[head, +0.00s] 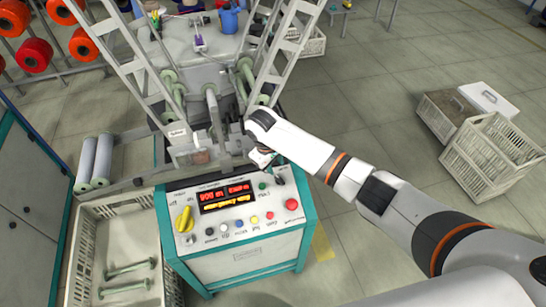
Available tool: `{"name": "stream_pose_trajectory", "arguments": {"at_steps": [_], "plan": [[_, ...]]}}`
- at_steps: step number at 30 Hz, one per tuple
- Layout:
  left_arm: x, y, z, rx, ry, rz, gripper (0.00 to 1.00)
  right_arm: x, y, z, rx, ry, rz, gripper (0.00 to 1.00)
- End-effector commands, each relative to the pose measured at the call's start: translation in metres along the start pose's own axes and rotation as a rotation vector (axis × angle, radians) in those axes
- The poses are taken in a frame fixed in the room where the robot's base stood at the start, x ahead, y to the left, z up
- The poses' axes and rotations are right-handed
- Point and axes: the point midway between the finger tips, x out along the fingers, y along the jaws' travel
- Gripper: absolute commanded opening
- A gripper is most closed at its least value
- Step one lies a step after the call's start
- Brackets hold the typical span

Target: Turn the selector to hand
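The control panel (240,238) is on top of a white and teal cabinet at the lower middle of the head view. A large yellow knob (184,220) stands at its left end. A small dark switch (279,180) sits near its upper right corner. Which of the two is the selector, and their labels, I cannot read. My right gripper (268,164) is above the panel's upper right corner, close to the dark switch. The forearm and wrist partly hide its fingers, so I cannot tell whether they are open or touch the switch. My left gripper is not in view.
Red displays (226,195) and a row of coloured buttons are on the panel, with a red button (291,204) at right. The winding machine (195,85) rises behind. A crate with bobbins (124,225) stands at left. Floor at right is clear up to the crates (490,155).

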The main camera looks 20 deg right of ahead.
Motion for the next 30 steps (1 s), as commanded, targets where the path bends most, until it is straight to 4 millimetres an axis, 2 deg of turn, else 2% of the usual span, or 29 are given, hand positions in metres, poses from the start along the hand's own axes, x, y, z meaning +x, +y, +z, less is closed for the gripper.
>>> {"name": "stream_pose_trajectory", "arguments": {"at_steps": [3, 8, 25, 28, 30], "plan": [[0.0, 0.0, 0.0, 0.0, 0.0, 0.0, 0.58, -0.019, 0.0, 0.001, 0.001, -0.004, 0.0, 0.33], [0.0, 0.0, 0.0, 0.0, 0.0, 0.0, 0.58, -0.031, 0.0, 0.0, 0.001, 0.0, 0.0, 0.33], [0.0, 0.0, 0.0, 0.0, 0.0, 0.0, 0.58, -0.032, 0.002, -0.001, -0.001, -0.001, 0.002, 0.33], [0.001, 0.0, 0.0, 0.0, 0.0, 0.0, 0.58, -0.026, 0.015, -0.006, -0.011, -0.012, 0.024, 0.33], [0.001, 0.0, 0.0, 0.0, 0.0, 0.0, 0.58, -0.019, 0.035, -0.015, -0.024, -0.031, 0.057, 0.33]]}}
